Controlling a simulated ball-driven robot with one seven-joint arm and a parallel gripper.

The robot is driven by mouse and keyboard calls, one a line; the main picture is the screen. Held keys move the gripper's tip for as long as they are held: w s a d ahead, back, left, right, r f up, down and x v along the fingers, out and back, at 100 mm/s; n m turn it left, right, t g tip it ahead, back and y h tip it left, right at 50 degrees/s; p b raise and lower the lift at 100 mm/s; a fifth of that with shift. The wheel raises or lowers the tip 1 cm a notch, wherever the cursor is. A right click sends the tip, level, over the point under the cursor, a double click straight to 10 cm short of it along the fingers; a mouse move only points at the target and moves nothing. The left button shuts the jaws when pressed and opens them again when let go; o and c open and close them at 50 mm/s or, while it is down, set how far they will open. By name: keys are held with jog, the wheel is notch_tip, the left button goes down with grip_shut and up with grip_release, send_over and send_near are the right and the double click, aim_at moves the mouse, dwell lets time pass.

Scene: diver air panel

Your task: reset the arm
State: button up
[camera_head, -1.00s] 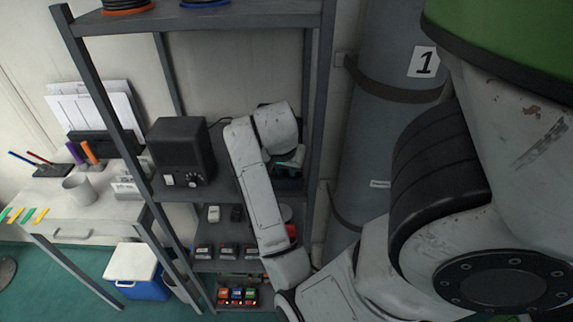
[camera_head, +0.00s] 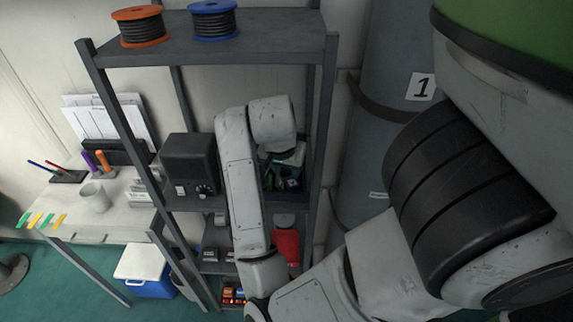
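My white arm reaches up from the lower right and bends over in front of the shelf rack's (camera_head: 215,52) middle level. My gripper (camera_head: 285,160) is at the end of the arm, mostly hidden behind the wrist link. Only a small dark and greenish part shows near the middle shelf, so I cannot see whether its fingers are open or shut. Small dark items (camera_head: 290,183) sit in or near a dark tray on that shelf, just below the gripper. I cannot tell whether it touches them.
A black box with knobs (camera_head: 189,163) stands left of my arm. Orange (camera_head: 140,27) and blue (camera_head: 213,20) cable spools sit on top. A red object (camera_head: 287,247) is lower down. A grey cylinder marked 1 (camera_head: 365,150) stands right. A desk with a mug (camera_head: 95,197) and a blue cooler (camera_head: 146,270) are left.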

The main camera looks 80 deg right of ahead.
jog(key=shift+a+r, duration=0.25)
jog(key=shift+r, duration=0.05)
jog(key=w+a+f+n+t+b, duration=0.25)
jog(key=w+a+f+n, duration=0.35)
jog(key=w+f+n, duration=0.45)
jog(key=s+a+f+n+y+b, duration=0.1)
jog(key=s+a+f+n+y, duration=0.1)
jog(key=a+f, duration=0.4)
jog(key=s+a+f+n+y+b, duration=0.1)
jog(key=s+a+f+n, duration=0.3)
jog(key=a, duration=1)
notch_tip(320, 180, down, 3)
jog(key=n+y, duration=0.1)
jog(key=n, duration=0.2)
jog(key=shift+s+g+b, duration=0.35)
jog(key=shift+s, duration=0.05)
